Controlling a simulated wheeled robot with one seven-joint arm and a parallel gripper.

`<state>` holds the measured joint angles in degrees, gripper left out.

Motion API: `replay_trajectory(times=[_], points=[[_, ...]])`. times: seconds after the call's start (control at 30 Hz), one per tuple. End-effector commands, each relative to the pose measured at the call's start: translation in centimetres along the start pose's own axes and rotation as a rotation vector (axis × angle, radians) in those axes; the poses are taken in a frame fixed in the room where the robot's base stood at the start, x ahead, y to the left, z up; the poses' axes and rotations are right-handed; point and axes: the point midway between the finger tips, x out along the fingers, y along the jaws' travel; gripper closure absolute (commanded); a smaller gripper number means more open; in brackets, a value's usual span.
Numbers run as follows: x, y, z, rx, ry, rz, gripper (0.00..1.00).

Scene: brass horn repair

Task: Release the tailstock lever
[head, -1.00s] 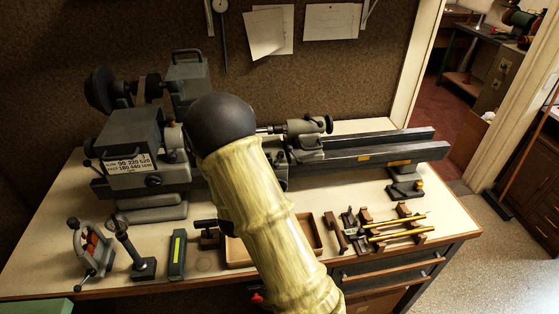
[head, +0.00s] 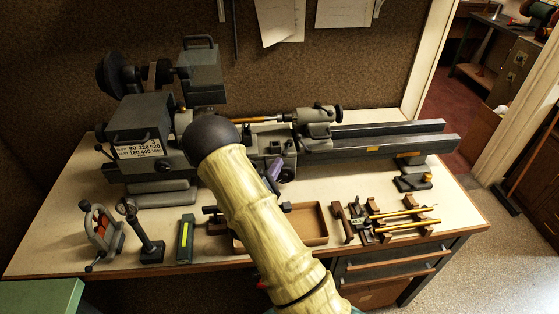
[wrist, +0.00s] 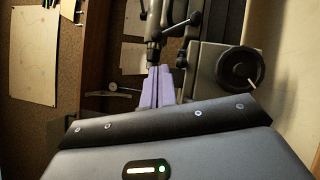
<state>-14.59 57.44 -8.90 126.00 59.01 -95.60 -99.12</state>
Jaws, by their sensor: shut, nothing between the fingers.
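The grey tailstock (head: 316,121) sits on the lathe bed, right of the carriage, with a dark round wheel at its right end. A small dark knob (head: 318,105) on its top may be the lever; I cannot tell its setting. In the wrist view the tailstock (wrist: 154,28) appears at the top centre, its spindle pointing down. My gripper (head: 274,170) has purple fingers, partly hidden behind my arm, in front of the carriage. In the wrist view my gripper (wrist: 158,74) is shut and empty, below the tailstock in the picture; contact is not clear.
The carriage handwheel (wrist: 238,68) is close right of my fingers in the wrist view. A brass-coloured rod (head: 255,119) runs left of the tailstock. An open wooden tray (head: 318,240) and wooden stands with brass tubes (head: 405,208) lie in front. The bed's right end (head: 430,142) is clear.

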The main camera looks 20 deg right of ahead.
Motion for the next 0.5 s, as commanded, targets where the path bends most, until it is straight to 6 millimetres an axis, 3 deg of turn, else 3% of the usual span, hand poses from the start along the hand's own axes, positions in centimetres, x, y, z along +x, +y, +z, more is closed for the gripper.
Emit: replay_trajectory(times=[0.3, 0.5], points=[[5.5, 0.3, 0.3, 0.001, -0.005, -0.002, 1.0], [8.1, 0.2, 0.2, 0.001, -0.002, -0.001, 1.0]])
